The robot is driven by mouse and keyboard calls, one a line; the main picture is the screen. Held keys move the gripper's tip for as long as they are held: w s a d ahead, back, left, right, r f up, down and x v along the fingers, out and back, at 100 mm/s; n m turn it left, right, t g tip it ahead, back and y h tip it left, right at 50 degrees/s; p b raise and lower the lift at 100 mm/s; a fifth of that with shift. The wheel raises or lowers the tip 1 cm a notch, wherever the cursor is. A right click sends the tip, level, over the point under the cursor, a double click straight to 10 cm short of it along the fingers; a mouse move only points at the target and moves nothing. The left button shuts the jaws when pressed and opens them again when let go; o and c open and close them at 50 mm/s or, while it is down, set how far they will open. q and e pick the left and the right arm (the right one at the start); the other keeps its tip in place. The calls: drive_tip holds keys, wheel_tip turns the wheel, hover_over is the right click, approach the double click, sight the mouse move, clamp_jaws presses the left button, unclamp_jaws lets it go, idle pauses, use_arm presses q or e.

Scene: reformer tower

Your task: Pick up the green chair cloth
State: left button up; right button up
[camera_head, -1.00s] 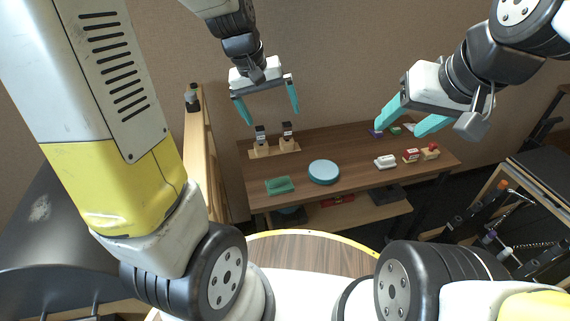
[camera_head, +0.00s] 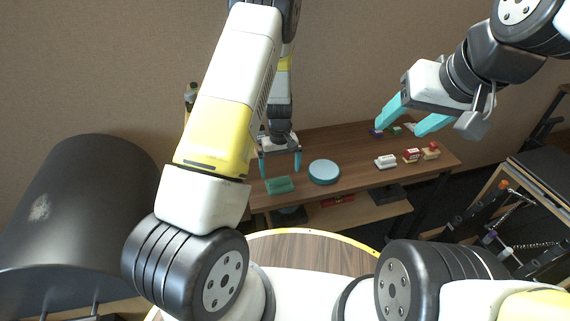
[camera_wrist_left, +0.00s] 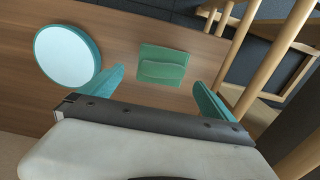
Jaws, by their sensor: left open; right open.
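The green chair cloth (camera_head: 279,185) lies folded on the wooden table, near its front left corner. It also shows in the left wrist view (camera_wrist_left: 162,65), beyond the fingertips and between them. My left gripper (camera_head: 281,166) is open and empty, above the table at the cloth. In the left wrist view its teal fingers (camera_wrist_left: 157,80) are spread to either side of the cloth, not visibly touching it. My right gripper (camera_head: 406,116) is open and empty, high over the right part of the table.
A round teal-rimmed disc (camera_head: 324,171) lies right of the cloth. A white item (camera_head: 386,161), a red-and-white block (camera_head: 411,155) and a wooden block with a red top (camera_head: 431,150) stand farther right. Wooden posts (camera_wrist_left: 288,50) rise beside the table in the left wrist view.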

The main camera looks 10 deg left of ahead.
sight(279, 178)
use_arm(q)
drive_tip(key=f, duration=0.5)
drive_tip(key=shift+a+f, duration=0.2)
drive_tip(key=shift+f, duration=0.15)
drive_tip(key=c, duration=1.2)
drive_tip(key=shift+r, duration=0.1)
drive_tip(key=shift+r, duration=0.5)
wheel_tip(279, 178, up, 2)
drive_tip(key=shift+r, duration=0.15)
drive_tip(key=s, duration=0.5)
drive_tip(key=s+r, duration=0.1)
drive_tip(key=s, duration=1)
drive_tip(key=shift+s+d+r, duration=0.1)
drive_tip(key=shift+d+r, duration=0.15)
drive_tip(key=shift+d, duration=0.05)
